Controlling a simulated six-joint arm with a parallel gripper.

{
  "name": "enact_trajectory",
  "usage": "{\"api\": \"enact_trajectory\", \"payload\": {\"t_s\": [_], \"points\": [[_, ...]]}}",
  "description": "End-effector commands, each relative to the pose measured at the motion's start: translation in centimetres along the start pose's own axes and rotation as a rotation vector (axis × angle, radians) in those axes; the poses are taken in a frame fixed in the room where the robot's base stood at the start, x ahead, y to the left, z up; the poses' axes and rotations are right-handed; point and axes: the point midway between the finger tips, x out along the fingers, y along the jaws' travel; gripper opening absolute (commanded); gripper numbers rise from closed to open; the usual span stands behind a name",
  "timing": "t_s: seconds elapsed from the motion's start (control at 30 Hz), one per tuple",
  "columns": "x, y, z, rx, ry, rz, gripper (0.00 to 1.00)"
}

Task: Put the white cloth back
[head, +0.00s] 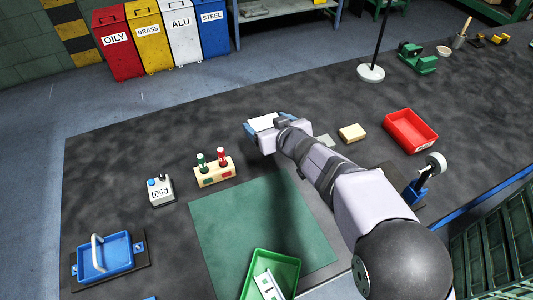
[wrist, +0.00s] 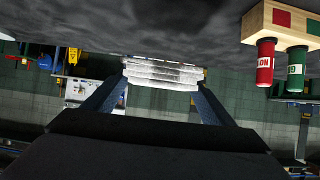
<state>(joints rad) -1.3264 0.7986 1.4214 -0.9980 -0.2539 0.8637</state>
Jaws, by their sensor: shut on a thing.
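The white cloth (head: 262,122) is a flat folded stack in the head view. My gripper (head: 266,128) is shut on it over the dark mat, above and right of the stand with two pens. In the wrist view the cloth (wrist: 163,74) shows as white layers between the two blue fingers of my gripper (wrist: 160,88). The dark mat surface fills the top of that view, and the cloth appears apart from it. I cannot tell its exact height. My arm covers part of the mat behind the gripper.
A wooden stand (head: 214,173) holds a red and a green piece. A beige block (head: 352,133) and a pale flat piece (head: 325,141) lie right of my gripper. The green mat (head: 235,215) is mostly bare.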

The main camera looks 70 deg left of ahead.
Motion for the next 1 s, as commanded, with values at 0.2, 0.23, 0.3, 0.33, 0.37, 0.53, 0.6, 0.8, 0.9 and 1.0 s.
{"api": "enact_trajectory", "payload": {"t_s": [0.2, 0.23, 0.3, 0.33, 0.37, 0.53, 0.6, 0.8, 0.9, 1.0], "points": [[0.6, -0.2, 1.1, 0.000, -0.001, -0.003, 0.53], [0.8, -0.2, 1.5, -0.001, -0.002, -0.003, 0.53], [1.4, -0.1, 2.5, 0.000, -0.003, -0.002, 0.53], [1.6, -0.1, 3.0, 0.001, -0.003, -0.002, 0.53], [1.8, -0.1, 3.4, 0.001, -0.003, -0.002, 0.53], [2.8, -0.1, 5.2, 0.000, -0.002, -0.002, 0.53], [3.0, -0.1, 5.5, 0.001, 0.000, -0.002, 0.53], [3.1, -0.1, 5.7, -0.001, 0.000, -0.002, 0.53], [3.5, -0.1, 6.5, 0.001, -0.002, -0.001, 0.53], [4.2, -0.1, 7.7, 0.001, -0.003, -0.001, 0.53]]}}
